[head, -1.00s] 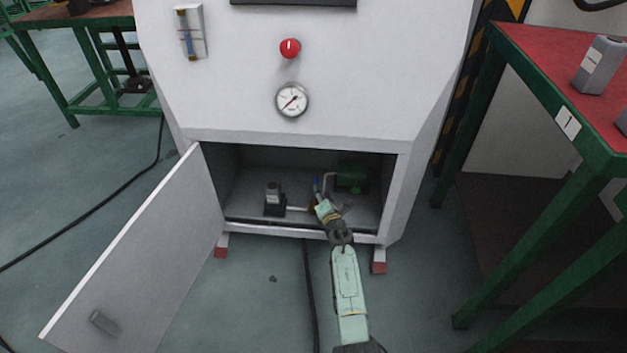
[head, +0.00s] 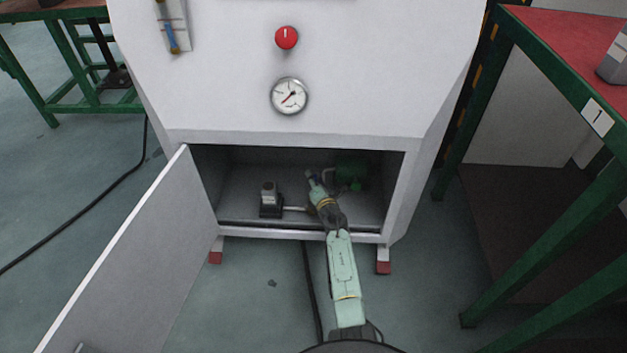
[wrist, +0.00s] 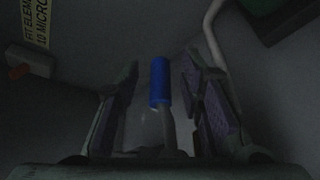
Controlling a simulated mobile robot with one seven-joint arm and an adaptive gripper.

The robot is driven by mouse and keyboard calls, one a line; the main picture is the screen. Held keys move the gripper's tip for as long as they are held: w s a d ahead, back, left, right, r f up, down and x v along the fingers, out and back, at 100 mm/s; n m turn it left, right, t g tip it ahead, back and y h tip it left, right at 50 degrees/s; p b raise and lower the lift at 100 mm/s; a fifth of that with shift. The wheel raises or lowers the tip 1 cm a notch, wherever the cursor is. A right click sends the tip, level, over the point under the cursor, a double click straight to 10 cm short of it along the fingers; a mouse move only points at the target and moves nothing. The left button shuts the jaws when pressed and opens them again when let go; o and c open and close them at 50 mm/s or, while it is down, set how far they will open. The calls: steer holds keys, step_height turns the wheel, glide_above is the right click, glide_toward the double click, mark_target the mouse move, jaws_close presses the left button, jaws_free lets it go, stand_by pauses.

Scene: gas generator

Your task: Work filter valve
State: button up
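The filter valve's blue handle (wrist: 159,82) shows in the wrist view, pointing away from a grey stem. My gripper (wrist: 162,88) is open, with one finger on each side of the handle and a visible gap to both. In the head view my gripper (head: 313,178) is inside the open lower compartment, and my arm hides the valve there. A small block with a black base and grey top (head: 269,200) stands left of it, with a thin pipe running toward my gripper.
The white cabinet's door (head: 130,250) hangs open at the left. A green unit (head: 351,172) sits at the compartment's back right. A pale pipe (wrist: 214,25) and a yellow label (wrist: 36,22) show nearby. A red-topped table (head: 570,50) stands at the right.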

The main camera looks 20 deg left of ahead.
jaws_close()
stand_by(0.7)
